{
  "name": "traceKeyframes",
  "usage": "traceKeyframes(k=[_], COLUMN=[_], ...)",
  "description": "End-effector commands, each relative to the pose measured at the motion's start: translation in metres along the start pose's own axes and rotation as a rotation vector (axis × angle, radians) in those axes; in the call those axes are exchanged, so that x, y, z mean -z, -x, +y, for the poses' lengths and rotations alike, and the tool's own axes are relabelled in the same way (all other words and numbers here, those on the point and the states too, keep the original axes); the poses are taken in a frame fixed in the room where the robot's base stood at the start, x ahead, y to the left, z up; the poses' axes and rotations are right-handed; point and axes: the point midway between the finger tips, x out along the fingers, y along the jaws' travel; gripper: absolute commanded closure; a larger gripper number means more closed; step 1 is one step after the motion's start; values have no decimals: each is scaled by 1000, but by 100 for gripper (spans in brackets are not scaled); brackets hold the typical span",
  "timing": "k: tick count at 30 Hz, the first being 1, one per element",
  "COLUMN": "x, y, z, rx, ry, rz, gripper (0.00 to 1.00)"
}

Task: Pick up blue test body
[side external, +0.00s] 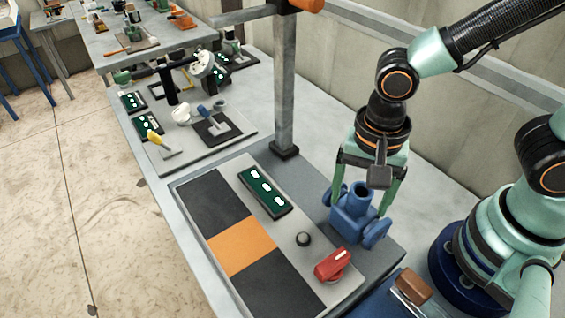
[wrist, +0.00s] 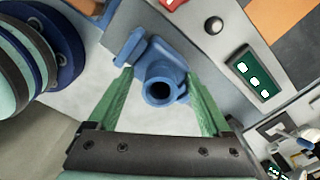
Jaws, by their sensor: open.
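The blue test body (side external: 352,213) is a valve-shaped block with flanges. It stands upright at the right edge of the grey fixture board, with its round opening facing up. In the wrist view the blue test body (wrist: 163,74) shows its dark round bore. My gripper (side external: 372,200) points down over it, with green fingers on either side of the body. In the wrist view my gripper (wrist: 158,85) is open, with its two fingers apart and the body between them. Gaps show beside the body there; whether either finger touches it is hard to tell.
The board carries a red switch (side external: 333,264), a black knob (side external: 303,239), a green display panel (side external: 264,188) and an orange square (side external: 241,246). A grey post (side external: 285,90) rises behind. A brown-handled tool (side external: 411,287) lies at front right. The bench right of the post is clear.

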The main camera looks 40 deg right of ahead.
Motion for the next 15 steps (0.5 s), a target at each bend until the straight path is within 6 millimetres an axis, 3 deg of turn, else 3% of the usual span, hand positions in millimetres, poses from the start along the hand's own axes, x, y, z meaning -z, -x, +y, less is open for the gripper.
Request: traceKeyframes(k=[5, 8, 12, 15], x=[0, 0, 0, 0], y=[0, 0, 0, 0], z=[0, 0, 0, 0], rx=[1, 1, 1, 1], ry=[0, 0, 0, 0], rz=[0, 0, 0, 0], gripper=[17, 48, 100, 100])
